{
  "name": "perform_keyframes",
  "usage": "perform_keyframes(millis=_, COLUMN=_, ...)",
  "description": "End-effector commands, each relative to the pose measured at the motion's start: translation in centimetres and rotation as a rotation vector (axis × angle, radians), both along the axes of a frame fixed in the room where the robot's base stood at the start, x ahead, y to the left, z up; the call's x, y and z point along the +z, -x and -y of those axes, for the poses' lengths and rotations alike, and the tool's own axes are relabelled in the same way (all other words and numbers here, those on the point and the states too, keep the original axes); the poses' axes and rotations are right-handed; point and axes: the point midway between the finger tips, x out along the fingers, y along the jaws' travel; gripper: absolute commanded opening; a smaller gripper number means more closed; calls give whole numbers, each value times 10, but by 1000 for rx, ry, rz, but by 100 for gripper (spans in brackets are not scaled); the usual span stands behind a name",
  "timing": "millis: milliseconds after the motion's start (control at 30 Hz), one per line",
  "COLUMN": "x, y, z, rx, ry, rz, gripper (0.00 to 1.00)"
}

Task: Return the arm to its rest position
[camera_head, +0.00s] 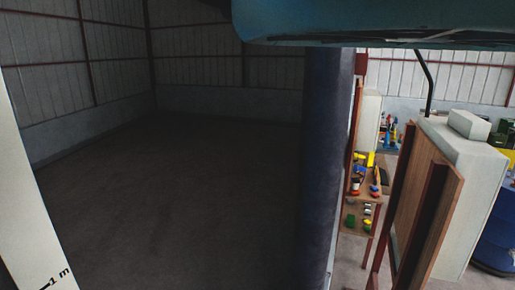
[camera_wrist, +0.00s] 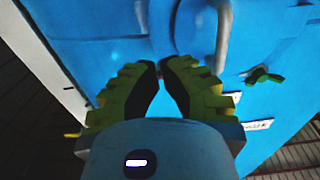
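My gripper (camera_wrist: 160,68) shows in the wrist view, with black pads on yellow-green ribbed fingers. Its fingertips are close together with nothing seen between them. Beyond them is a large bright blue panel (camera_wrist: 108,55), probably part of the autoclave, with a pale curved handle (camera_wrist: 222,38) and a small green lever (camera_wrist: 262,76). The handle is beyond and above the right finger, apart from the gripper as far as I can tell. In the head view my gripper is not seen. A dark column and a teal body near the camera cover part of that view.
The head view shows open dark floor (camera_head: 170,200) on the left. On the right stand a wooden panel (camera_head: 430,215), a pale cabinet (camera_head: 470,165) and a table with several coloured objects (camera_head: 366,190). A white strip marked 1 m (camera_head: 28,200) is at the left edge.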

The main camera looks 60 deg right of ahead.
Motion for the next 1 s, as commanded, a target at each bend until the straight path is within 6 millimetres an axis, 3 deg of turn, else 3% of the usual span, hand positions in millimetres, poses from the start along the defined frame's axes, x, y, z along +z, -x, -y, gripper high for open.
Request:
perform_keyframes(millis=133, x=0, y=11, z=4, rx=-5, ry=0, rz=-1, gripper=0)
perform_keyframes(millis=400, x=0, y=12, z=5, rx=-5, ry=-1, rz=1, gripper=0)
perform_keyframes(millis=467, x=1, y=8, z=9, rx=-18, ry=-7, rz=8, gripper=0)
perform_keyframes(millis=567, x=9, y=-10, z=30, rx=-82, ry=-44, rz=49, gripper=0)
perform_keyframes(millis=667, x=27, y=-40, z=74, rx=-197, ry=-110, rz=146, gripper=0)
perform_keyframes(millis=800, x=70, y=-71, z=160, rx=-370, ry=-209, rz=369, gripper=0)
perform_keyframes(millis=900, x=106, y=-75, z=219, rx=-451, ry=-254, rz=554, gripper=0)
perform_keyframes(millis=1000, x=144, y=-63, z=270, rx=-491, ry=-275, rz=746, gripper=0)
